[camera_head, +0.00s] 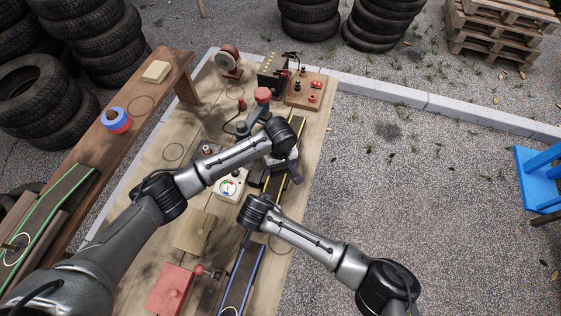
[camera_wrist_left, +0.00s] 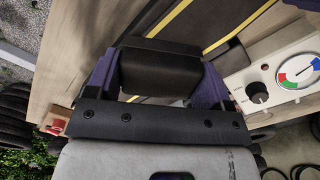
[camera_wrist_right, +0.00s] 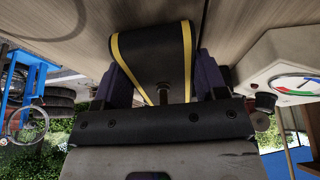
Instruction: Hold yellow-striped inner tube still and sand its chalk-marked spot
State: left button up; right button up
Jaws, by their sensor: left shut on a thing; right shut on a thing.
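The yellow-striped inner tube (camera_head: 275,186) is a dark strip with yellow edges, lying along the right side of the wooden bench. My right gripper (camera_wrist_right: 152,85) is shut on its near part, and a small metal stem shows between the fingers. My left gripper (camera_wrist_left: 160,80) is shut on a dark block (camera_wrist_left: 160,66), apparently the sanding block, over or close above the tube (camera_wrist_left: 190,25). I cannot tell if the block touches it. My left wrist and the block cover part of the tube in the head view. No chalk mark shows.
A gauge box (camera_head: 229,187) stands just left of the tube. A blue-striped tube (camera_head: 240,280), a wooden block (camera_head: 195,231) and a red box (camera_head: 170,289) are nearer. A black box (camera_head: 272,76) and a terminal board (camera_head: 305,90) are at the back. Open ground lies right.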

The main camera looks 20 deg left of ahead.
pick_arm(q)
jog(key=shift+w+a+f, duration=0.1)
jog(key=shift+w+a, duration=0.05)
jog(key=shift+w, duration=0.85)
jog(key=shift+w+a, duration=0.1)
jog(key=shift+w, duration=0.9)
jog(key=shift+w+a, duration=0.1)
jog(key=shift+w, duration=1.7)
jog(key=shift+r, duration=0.25)
notch_tip(320, 180, up, 7)
jog(key=shift+f, duration=0.2)
jog(key=shift+a+f, duration=0.2)
jog(key=shift+f, duration=0.65)
jog(key=shift+a+f, duration=0.15)
jog(key=shift+f, duration=0.65)
jog(key=shift+a+f, duration=0.2)
jog(key=shift+f, duration=0.65)
jog(key=shift+f, duration=1)
